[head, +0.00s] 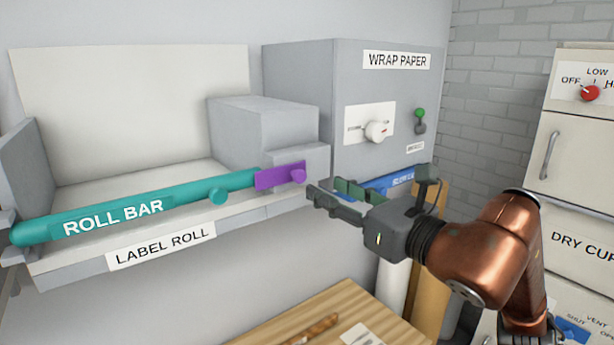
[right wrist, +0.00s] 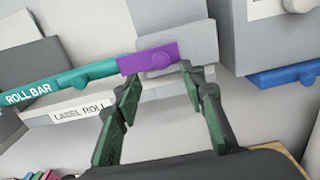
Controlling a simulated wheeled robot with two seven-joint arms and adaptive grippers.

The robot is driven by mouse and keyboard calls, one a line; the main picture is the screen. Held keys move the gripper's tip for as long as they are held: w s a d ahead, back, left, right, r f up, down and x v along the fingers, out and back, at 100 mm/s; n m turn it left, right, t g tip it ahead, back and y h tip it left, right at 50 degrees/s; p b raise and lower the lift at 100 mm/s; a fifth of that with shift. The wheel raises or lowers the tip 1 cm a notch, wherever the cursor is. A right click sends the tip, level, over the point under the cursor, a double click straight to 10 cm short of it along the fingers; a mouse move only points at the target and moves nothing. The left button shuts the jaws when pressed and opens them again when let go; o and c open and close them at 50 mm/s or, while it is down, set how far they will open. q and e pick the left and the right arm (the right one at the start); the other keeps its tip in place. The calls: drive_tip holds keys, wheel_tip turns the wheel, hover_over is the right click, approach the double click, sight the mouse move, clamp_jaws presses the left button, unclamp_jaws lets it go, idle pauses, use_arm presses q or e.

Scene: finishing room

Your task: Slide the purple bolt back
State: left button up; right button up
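The purple bolt (head: 280,176) is a short flat bar with a round knob at its right part. It sits at the right end of the teal roll bar (head: 120,212), on the front of the label roll shelf. In the right wrist view the bolt (right wrist: 148,59) lies ahead, just beyond the fingertips. My right gripper (head: 325,193) is open and empty, with its fingers pointing left, a little right of the knob. The open fingers also show in the right wrist view (right wrist: 160,78), apart from the bolt. My left gripper is not in view.
The grey wrap paper cabinet (head: 350,100) with a white dial (head: 376,131) stands behind, right of the bolt. A blue bar (head: 392,185) runs under it, behind my right gripper. A wooden board (head: 320,310) lies below. Free space lies in front of the shelf.

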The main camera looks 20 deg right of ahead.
sight(302, 176)
drive_tip(key=p+x, duration=0.2)
drive_tip(key=x, duration=0.5)
drive_tip(key=shift+w+f, duration=0.15)
drive_tip(key=shift+w, duration=0.2)
drive_tip(key=shift+a, duration=0.1)
drive_tip(key=shift+c, duration=0.4)
clamp_jaws()
